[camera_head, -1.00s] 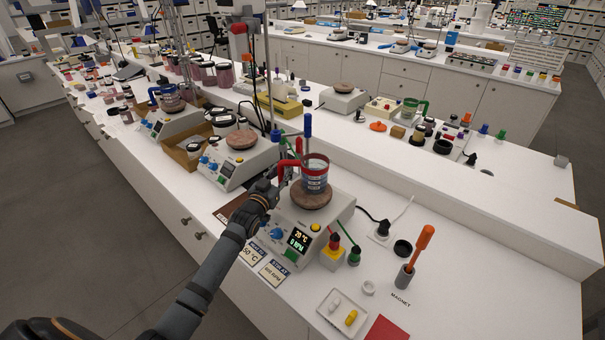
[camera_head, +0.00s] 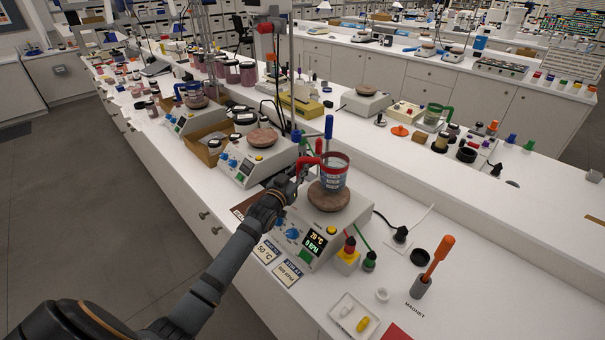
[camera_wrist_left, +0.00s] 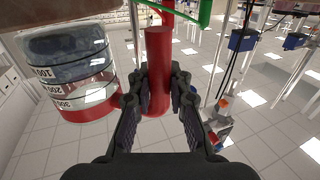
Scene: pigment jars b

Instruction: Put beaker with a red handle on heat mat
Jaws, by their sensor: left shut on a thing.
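The beaker with a red handle (camera_head: 335,174) is clear glass with a red rim and is upright over the round brown top (camera_head: 328,200) of the nearest hotplate stirrer. I cannot tell whether its base touches that top. My left gripper (camera_head: 296,177) is shut on its red handle (camera_head: 305,163). In the left wrist view the handle (camera_wrist_left: 157,75) is between the fingers and the beaker (camera_wrist_left: 70,70) is at the left, its scale inverted. A dark brown flat piece (camera_head: 243,205), possibly the heat mat, lies left of the stirrer, partly hidden by my arm. My right gripper is not in view.
Another hotplate stirrer (camera_head: 240,165) stands just behind to the left. A blue-topped rod (camera_head: 329,127) rises close behind the beaker. Label cards (camera_head: 286,273), red and green bottles, a white tray (camera_head: 355,318) and an orange-handled magnet tool (camera_head: 437,258) are in front and to the right.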

